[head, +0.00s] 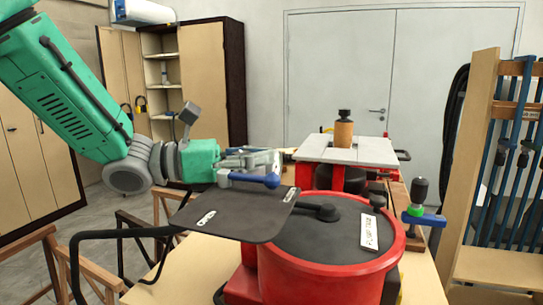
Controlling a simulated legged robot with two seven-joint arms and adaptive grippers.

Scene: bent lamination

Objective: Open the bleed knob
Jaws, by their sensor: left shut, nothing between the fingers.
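A red round vessel (330,278) with a dark lid stands on the bench. A black knob on a short arm (328,212) lies on the lid, and a smaller dark knob (376,193) sits at its far right rim. I cannot tell which of these is the bleed knob. My right gripper is not in view.
A white label (369,232) is on the lid. A clamp with a blue bar (424,217) stands right of the vessel. A clamp rack (485,170) is at right.

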